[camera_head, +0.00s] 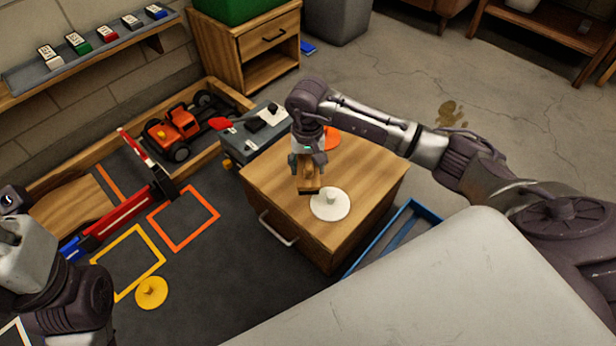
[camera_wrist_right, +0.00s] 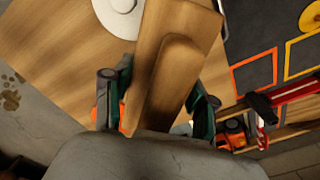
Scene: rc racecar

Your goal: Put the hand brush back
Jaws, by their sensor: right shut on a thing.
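The hand brush (camera_head: 309,185) has a wooden body and a dark lower edge. It is in my right gripper (camera_head: 308,168), over the wooden cabinet top beside a white knobbed disc (camera_head: 331,205). In the right wrist view the brush (camera_wrist_right: 182,60) lies between the two fingers of the right gripper (camera_wrist_right: 157,105), which are shut on its handle. I cannot tell whether the brush touches the cabinet top. My left arm shows at the lower left of the head view, but its fingers are not visible.
The wooden cabinet (camera_head: 375,185) has an orange disc (camera_head: 332,138) behind the gripper. A grey toolbox (camera_head: 262,122) stands beside it, and a blue tray (camera_head: 400,228) lies right of it. The floor mat has orange and yellow outlines (camera_head: 183,218) and a yellow disc (camera_head: 151,292). An orange car (camera_head: 175,127) is by the wall.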

